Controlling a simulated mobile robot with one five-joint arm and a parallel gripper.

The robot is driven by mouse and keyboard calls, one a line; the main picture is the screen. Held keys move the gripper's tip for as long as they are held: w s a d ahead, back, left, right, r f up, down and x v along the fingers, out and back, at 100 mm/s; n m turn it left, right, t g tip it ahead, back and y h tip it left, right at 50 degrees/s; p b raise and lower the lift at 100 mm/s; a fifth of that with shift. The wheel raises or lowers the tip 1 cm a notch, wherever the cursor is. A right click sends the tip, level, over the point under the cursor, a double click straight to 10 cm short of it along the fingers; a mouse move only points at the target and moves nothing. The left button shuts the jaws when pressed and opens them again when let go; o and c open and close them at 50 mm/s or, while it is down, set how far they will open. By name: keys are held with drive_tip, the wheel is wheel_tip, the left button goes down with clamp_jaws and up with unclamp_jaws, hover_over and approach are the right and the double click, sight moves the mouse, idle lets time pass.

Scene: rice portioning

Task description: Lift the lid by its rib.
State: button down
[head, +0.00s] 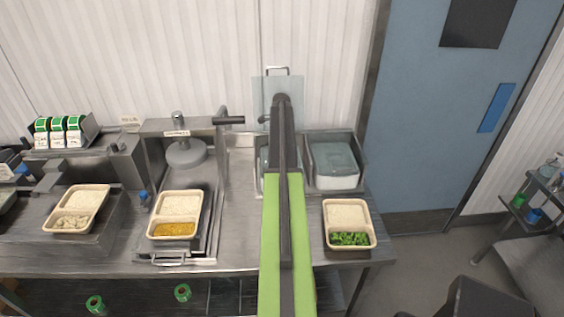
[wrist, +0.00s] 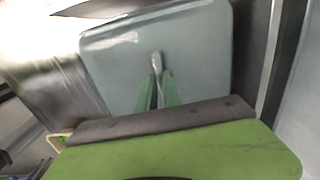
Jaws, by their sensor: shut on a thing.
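The lid (wrist: 205,60) is a pale, translucent grey-green sheet with rounded corners and fills much of the wrist view. Its short rib (wrist: 156,62) stands near the middle. My gripper (wrist: 158,88) has green fingers shut on the rib. In the head view the lid (head: 261,95) shows at the end of my arm, in front of the white wall and above the back of the counter. My arm hides part of the lid and the fingers there.
A steel bin (head: 261,178) stands mostly behind my arm. Another bin (head: 312,178) with pale contents stands to its right. A tray with rice and greens (head: 349,243) sits at the counter's right front. A blue door (head: 430,130) is at right.

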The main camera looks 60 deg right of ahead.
idle(0.3)
drive_tip(key=shift+r+p, duration=2.25)
